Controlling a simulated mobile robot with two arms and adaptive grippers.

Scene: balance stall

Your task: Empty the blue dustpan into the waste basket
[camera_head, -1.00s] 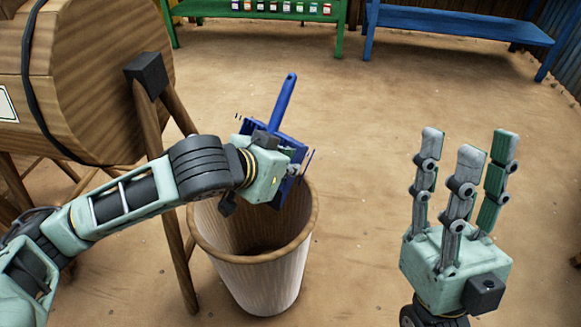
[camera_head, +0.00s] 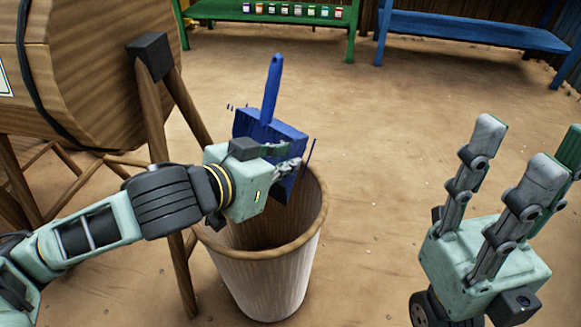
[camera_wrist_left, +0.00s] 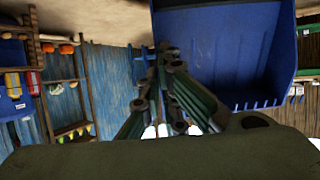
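The blue dustpan (camera_head: 258,128) is in the air over the back of the waste basket (camera_head: 265,280), tilted steeply with its handle up. My left gripper (camera_head: 290,165) is at the pan, its fingers closed together on the pan's side. In the left wrist view the fingers (camera_wrist_left: 170,65) meet beside the dustpan (camera_wrist_left: 225,50), whose broad blue face shows no litter. The basket is upright and open on the ground; its bottom is hidden. My right gripper (camera_head: 520,175) is open and empty, fingers up, right of the basket.
A large wooden barrel (camera_head: 100,70) on wooden legs (camera_head: 165,180) stands close on the left. A green bench (camera_head: 225,12) with small jars and a blue bench (camera_head: 470,30) are at the back. The dirt ground between is largely clear.

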